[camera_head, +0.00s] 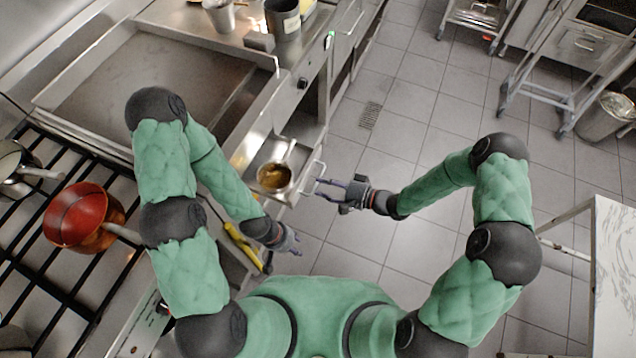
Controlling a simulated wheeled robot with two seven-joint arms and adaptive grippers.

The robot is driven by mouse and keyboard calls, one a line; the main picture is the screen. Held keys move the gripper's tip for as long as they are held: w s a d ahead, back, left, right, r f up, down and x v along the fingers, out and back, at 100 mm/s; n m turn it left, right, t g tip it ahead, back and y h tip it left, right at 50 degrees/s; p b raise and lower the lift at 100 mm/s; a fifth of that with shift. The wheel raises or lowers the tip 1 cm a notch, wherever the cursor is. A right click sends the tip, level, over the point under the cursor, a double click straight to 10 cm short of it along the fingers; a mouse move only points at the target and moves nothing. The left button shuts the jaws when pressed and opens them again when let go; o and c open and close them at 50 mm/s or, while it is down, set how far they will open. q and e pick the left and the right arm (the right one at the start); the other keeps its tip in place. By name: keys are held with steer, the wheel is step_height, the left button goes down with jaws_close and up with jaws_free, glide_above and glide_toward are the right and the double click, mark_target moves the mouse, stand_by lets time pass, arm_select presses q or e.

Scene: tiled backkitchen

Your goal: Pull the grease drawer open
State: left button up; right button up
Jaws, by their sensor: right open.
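The grease drawer (246,150) juts out from under the front of the griddle, at the picture's middle. A small steel pan (274,177) with brown contents sits in it. The drawer's bar handle (314,176) is at its front, facing right. My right gripper (323,189) is open, with its fingertips close to the handle; I cannot tell whether they touch it. My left gripper (294,240) hangs lower, in front of the stove side and apart from the drawer. Its fingers are too small and foreshortened to read.
The griddle (150,75) lies beyond my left arm. A red pan (75,217) stands on the stove grates at the left. A yellow-handled tool (243,245) is near my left gripper. Tiled floor (415,130) is clear right of the drawer; a marble-topped table (612,270) stands far right.

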steer(key=v, duration=0.9)
steer(key=shift+w, duration=0.1)
step_height(320, 180, down, 8)
steer(key=h, duration=0.7)
steer(key=s+d+f+n+g+h, duration=0.1)
steer(key=s+g, duration=0.4)
steer(key=s, duration=0.9)
step_height(320, 180, down, 2)
steer(key=d+h, duration=0.1)
steer(key=h, duration=0.1)
steer(key=shift+f+n+h, duration=0.2)
steer(key=shift+n+h, duration=0.1)
